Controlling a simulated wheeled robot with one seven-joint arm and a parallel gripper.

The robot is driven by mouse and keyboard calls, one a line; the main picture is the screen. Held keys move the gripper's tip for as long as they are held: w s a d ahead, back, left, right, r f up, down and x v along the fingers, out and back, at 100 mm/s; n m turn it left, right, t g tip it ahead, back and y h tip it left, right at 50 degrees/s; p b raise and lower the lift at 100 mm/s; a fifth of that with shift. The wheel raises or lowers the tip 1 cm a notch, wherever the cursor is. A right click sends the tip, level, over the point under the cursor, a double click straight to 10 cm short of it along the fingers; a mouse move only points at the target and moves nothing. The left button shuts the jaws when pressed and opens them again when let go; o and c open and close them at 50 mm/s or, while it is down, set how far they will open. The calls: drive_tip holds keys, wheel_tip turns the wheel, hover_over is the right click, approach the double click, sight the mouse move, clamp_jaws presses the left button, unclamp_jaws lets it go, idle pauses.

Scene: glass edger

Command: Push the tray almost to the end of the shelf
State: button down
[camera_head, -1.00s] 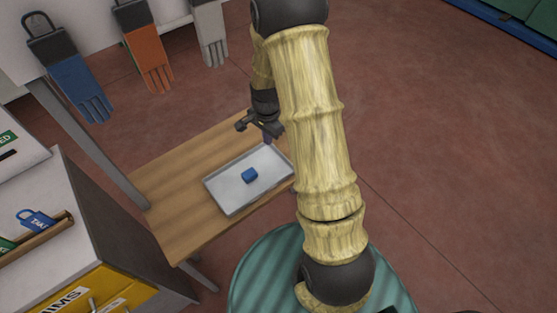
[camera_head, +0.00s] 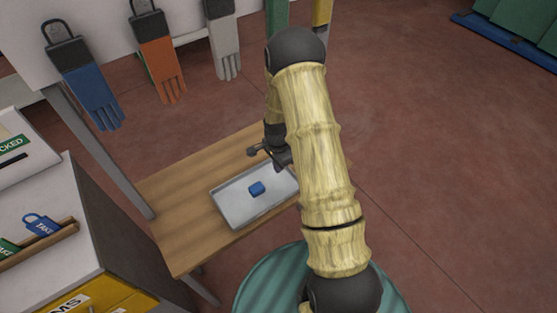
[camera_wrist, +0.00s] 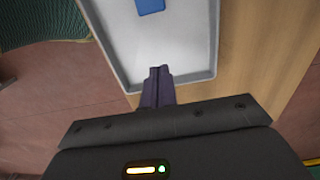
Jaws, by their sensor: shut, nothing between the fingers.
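The shallow grey metal tray (camera_head: 228,215) lies on the wooden shelf (camera_head: 185,215) in the head view, near its right edge. A small blue block (camera_head: 257,188) sits in the tray. My gripper (camera_head: 285,163) is at the tray's far rim, and my arm hides the tray's right corner. In the wrist view, the shut, empty fingers (camera_wrist: 160,72) reach the near rim of the tray (camera_wrist: 185,78). I cannot tell whether they touch it. The blue block (camera_wrist: 150,6) shows at the top edge, and bare shelf (camera_wrist: 265,55) lies to the right.
A teal ribbed round surface (camera_head: 275,285) is at the shelf's near right. Blue (camera_head: 90,90), orange (camera_head: 160,65) and grey (camera_head: 224,45) gloves hang behind. A cabinet (camera_head: 95,225) with padlocks stands at left. The shelf's left part is clear.

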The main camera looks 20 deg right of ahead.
sight(287, 175)
wheel_tip(287, 175, down, 5)
drive_tip(key=shift+f+p, duration=0.15)
drive_tip(key=shift+p, duration=0.25)
drive_tip(key=shift+w+d+f+p, duration=0.1)
drive_tip(key=shift+w+d+p, duration=0.15)
drive_tip(key=shift+d, duration=0.4)
drive_tip(key=shift+w+d+f+p, duration=0.1)
drive_tip(key=shift+d+p, duration=0.1)
drive_tip(key=shift+d, duration=0.4)
drive_tip(key=shift+w+d+p, duration=0.2)
drive_tip(key=shift+d+p, duration=0.05)
drive_tip(key=shift+d, duration=0.4)
drive_tip(key=shift+d, duration=0.1)
